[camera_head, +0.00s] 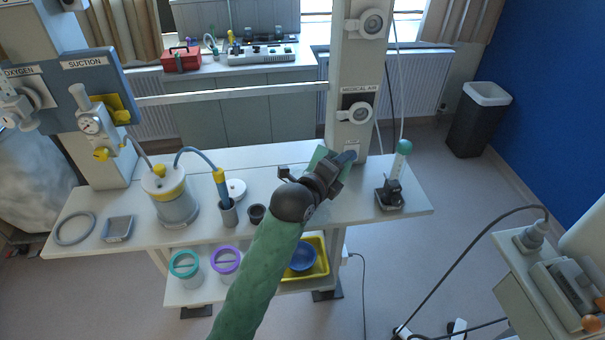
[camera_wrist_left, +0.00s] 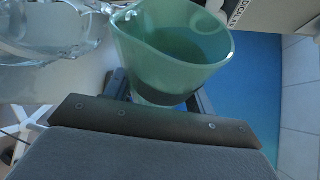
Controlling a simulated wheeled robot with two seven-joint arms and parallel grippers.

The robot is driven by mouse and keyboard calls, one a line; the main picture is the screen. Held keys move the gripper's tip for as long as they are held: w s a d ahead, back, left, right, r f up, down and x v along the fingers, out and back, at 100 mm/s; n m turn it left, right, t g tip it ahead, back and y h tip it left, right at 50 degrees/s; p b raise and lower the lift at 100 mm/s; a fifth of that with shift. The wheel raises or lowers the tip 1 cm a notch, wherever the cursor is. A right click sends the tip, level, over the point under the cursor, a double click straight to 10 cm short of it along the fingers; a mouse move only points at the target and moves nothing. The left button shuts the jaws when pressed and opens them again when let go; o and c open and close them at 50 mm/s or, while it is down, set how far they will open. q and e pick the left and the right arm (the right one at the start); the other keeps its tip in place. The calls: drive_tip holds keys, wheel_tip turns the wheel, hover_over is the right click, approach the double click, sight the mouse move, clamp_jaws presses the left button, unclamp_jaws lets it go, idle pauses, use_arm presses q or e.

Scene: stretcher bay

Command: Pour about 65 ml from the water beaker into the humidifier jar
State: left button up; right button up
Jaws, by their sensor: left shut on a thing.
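My left gripper (camera_head: 335,172) is shut on a green translucent beaker (camera_wrist_left: 172,55) and holds it over the right part of the bench. In the head view a green part of the beaker (camera_head: 317,158) shows beside the gripper; the rest is hidden behind it. In the wrist view its wide mouth and spout are seen, with liquid inside; I cannot tell its level or exact tilt. A clear vessel (camera_wrist_left: 45,35), apparently the humidifier jar, is left of the beaker in the wrist view, near its spout. In the head view I cannot make it out. My right gripper is not in view.
The white bench (camera_head: 255,160) carries a suction canister (camera_head: 175,200), a grey cup holding a blue-yellow tube (camera_head: 228,212), a small dark cup (camera_head: 256,214) and a green-topped device (camera_head: 402,160) at right. The medical air column (camera_head: 350,90) rises close behind the gripper.

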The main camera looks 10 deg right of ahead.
use_arm(q)
drive_tip(key=shift+w+a+r, duration=0.1)
drive_tip(key=shift+a+r, duration=0.1)
drive_tip(key=shift+a, duration=0.05)
drive_tip(key=shift+d+f, duration=0.25)
drive_tip(key=shift+f+m, duration=0.15)
drive_tip(key=shift+m, duration=0.15)
drive_tip(key=shift+a+f+m+y, duration=0.1)
drive_tip(key=shift+f+m+y, duration=0.8)
drive_tip(key=shift+f+m, duration=0.1)
drive_tip(key=shift+r+m+y, duration=0.4)
drive_tip(key=shift+m+y, duration=0.2)
drive_tip(key=shift+m, duration=0.3)
drive_tip(key=shift+r, duration=0.1)
idle(0.7)
